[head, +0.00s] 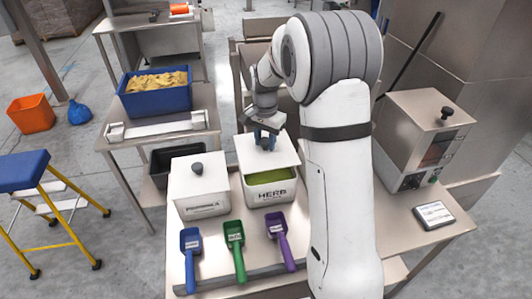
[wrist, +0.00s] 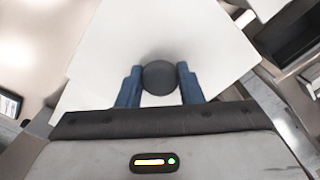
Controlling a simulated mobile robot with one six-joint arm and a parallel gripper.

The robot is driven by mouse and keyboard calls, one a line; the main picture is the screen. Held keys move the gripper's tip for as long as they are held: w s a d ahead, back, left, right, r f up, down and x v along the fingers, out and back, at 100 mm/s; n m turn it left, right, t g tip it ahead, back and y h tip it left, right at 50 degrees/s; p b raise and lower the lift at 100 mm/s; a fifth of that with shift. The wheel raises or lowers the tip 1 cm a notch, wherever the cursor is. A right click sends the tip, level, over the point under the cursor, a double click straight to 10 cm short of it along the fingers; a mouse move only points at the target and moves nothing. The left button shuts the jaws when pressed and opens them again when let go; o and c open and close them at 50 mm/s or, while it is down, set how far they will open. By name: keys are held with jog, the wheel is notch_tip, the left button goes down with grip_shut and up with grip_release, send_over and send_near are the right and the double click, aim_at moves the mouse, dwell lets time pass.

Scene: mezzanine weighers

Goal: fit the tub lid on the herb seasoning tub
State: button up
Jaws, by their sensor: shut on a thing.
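The herb seasoning tub (head: 269,195) is white, marked HERB, and stands on the steel table with green seasoning showing along its front. The white square tub lid (head: 283,156) is over the tub, covering the back of its opening from view. I cannot tell whether the lid touches the rim. My gripper (head: 265,140) is shut on the lid's dark round knob. In the wrist view the blue fingers of my gripper (wrist: 160,88) stand on both sides of the knob (wrist: 160,77), with the white lid (wrist: 165,35) around it.
A closed white tub (head: 197,188) stands just left. Blue (head: 191,258), green (head: 235,250) and purple (head: 281,240) scoops lie in front. A blue crate (head: 155,98) stands at back left.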

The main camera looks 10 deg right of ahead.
aim_at(266, 149)
jog(key=f, duration=0.5)
jog(key=shift+d+f+p, duration=0.2)
jog(key=shift+f+p, duration=0.15)
jog(key=shift+f, duration=0.05)
jog(key=shift+f, duration=0.1)
jog(key=o, duration=1)
